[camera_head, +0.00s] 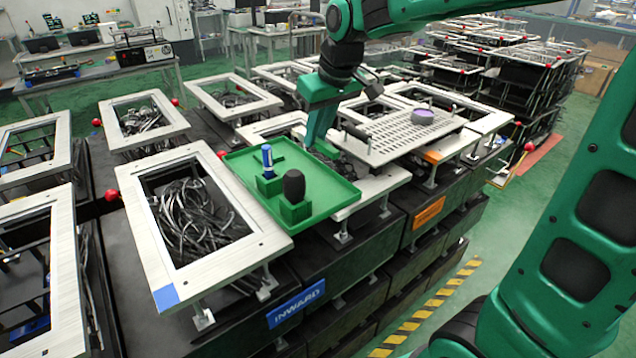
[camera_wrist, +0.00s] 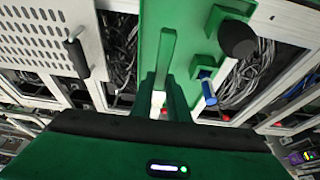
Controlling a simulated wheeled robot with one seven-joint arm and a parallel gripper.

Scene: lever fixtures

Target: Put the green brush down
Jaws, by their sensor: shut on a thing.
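My gripper (camera_head: 314,138) points down over the back right edge of the green tray (camera_head: 334,194). In the wrist view my gripper (camera_wrist: 164,78) is shut on a slim light-green bar (camera_wrist: 167,48), which I take to be the green brush. The bar extends past the fingertips over the tray (camera_wrist: 196,14). No bristles can be made out, and I cannot tell whether the brush touches the tray. In the head view the fingers hide most of it.
The tray holds a blue marker (camera_head: 267,158) and a black-topped item (camera_head: 294,186) in green holders. To its right is a perforated plate (camera_head: 398,136) with a black handle (camera_head: 355,132) and purple disc (camera_head: 423,117). Open frames with cables (camera_head: 190,210) stand left. The tray's front right is clear.

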